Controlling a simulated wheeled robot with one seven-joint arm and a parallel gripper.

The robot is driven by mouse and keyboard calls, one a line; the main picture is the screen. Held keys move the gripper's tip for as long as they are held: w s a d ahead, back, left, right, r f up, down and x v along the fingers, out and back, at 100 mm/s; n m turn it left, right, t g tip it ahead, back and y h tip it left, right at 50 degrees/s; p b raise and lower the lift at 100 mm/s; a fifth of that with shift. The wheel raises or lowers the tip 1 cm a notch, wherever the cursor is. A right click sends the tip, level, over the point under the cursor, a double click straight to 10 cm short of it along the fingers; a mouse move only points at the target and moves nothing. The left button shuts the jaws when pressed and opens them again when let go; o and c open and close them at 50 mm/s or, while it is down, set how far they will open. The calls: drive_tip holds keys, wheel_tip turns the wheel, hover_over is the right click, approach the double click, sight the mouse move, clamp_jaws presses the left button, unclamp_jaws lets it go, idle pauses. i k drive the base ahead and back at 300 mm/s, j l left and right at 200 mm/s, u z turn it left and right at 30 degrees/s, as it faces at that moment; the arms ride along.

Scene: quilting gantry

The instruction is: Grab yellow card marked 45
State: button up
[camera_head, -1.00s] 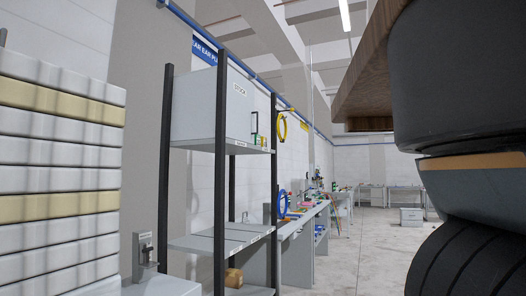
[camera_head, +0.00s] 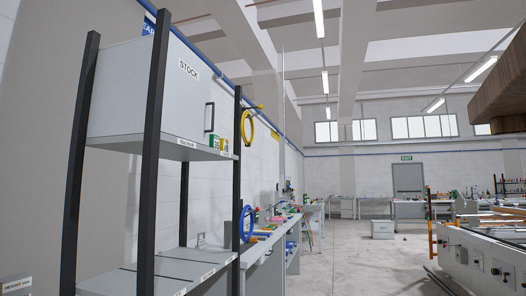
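Small coloured cards stand at the right end of the upper shelf of a black-posted rack. One is green and white (camera_head: 215,143). Beside it is a yellow card (camera_head: 225,146) with dark marks too small to read for certain, so I cannot tell whether it says 45. My gripper is not in view.
The rack's upper shelf (camera_head: 165,150) holds a grey box (camera_head: 143,90) labelled STOCK. A yellow coil (camera_head: 246,127) hangs on the wall beyond. Workbenches (camera_head: 265,240) run behind. The floor (camera_head: 350,255) is open mid-right; a machine (camera_head: 480,255) stands right.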

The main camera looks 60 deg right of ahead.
sight(224, 142)
drive_tip(key=l+z, duration=0.1)
drive_tip(key=l, duration=0.45)
drive_tip(key=i+l+z, duration=0.15)
drive_tip(key=l, duration=0.35)
drive_tip(key=l+z, duration=0.1)
drive_tip(key=l, duration=0.45)
drive_tip(key=i+l+z, duration=0.15)
drive_tip(key=l, duration=0.35)
